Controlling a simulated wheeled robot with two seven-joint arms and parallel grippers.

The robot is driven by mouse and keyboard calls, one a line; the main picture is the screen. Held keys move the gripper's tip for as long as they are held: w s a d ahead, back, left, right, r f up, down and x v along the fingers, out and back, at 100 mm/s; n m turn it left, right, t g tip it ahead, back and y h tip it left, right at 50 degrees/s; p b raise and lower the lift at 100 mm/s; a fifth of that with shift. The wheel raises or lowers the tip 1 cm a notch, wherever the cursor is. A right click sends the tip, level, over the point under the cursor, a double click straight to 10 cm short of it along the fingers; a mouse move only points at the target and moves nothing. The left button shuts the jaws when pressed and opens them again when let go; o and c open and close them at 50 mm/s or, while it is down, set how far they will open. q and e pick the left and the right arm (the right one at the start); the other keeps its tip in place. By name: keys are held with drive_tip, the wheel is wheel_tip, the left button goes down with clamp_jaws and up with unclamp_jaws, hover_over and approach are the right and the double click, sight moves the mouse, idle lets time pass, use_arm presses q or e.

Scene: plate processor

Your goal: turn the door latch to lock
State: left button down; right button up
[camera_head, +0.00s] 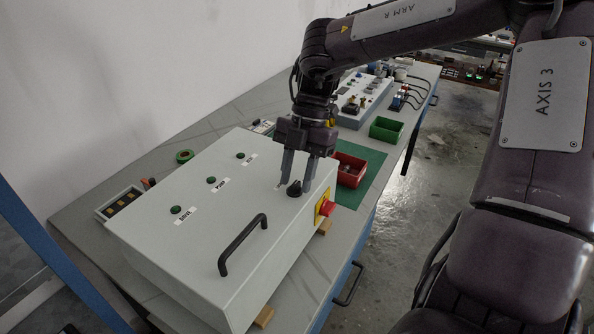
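The door latch is a small black knob (294,189) on the face of the grey cabinet (195,263), near its right end. My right gripper (297,184) points down over the knob, with its two fingers apart, one on each side. The fingertips are close to the knob; I cannot tell whether they touch it. A small pale mark beside the knob is partly covered by the left finger. My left gripper is not in view.
A black handle (243,245) stands up from the cabinet face. A red button (326,208) on a yellow plate sits on its right side. A red bin (349,171) and a green bin (386,129) stand behind on the bench. A white wall borders the left.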

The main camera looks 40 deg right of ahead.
drive_tip(key=shift+c, duration=0.3)
clamp_jaws()
